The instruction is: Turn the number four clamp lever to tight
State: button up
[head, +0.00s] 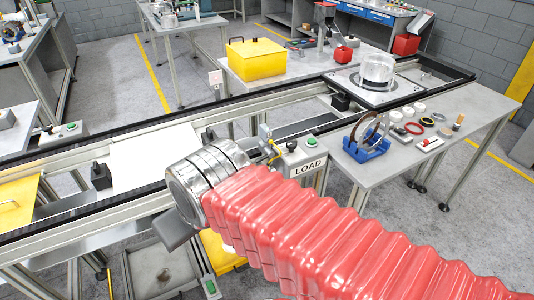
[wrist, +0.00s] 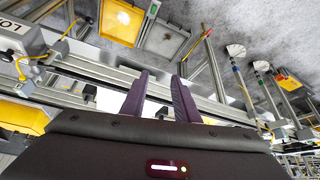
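No lever marked four can be made out in either view. In the head view, a flat pallet plate (head: 350,84) sits on the conveyor at the upper right, with a clear cylindrical part (head: 377,70) on it. Any clamp levers there are too small to tell apart. My gripper shows in the wrist view (wrist: 163,76) with its two dark purple fingers apart and nothing between them. In the head view, my red-sleeved arm crosses the lower middle and its end hangs over the near conveyor, well left of the pallet. The fingers are hidden there.
A LOAD button box (head: 299,158) stands at the conveyor edge beside my arm. A side table (head: 402,165) holds a blue rack (head: 366,148) with rings and several small parts. A yellow box (head: 257,58) stands behind the conveyor. A white plate (head: 155,155) lies at the left.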

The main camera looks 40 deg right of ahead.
jog(key=shift+d, duration=0.15)
notch_tip(320, 180, up, 3)
jog(key=m+g, duration=0.3)
jog(key=m, duration=1.8)
send_over(262, 160)
jog(key=s, duration=0.3)
jog(key=shift+w+a+r+h, duration=0.15)
jog(key=shift+w+a+h, duration=0.1)
jog(key=shift+a+h, duration=0.05)
jog(key=x, duration=1.3)
jog(key=shift+s+f, duration=0.15)
jog(key=shift+f, duration=0.35)
grip_shut()
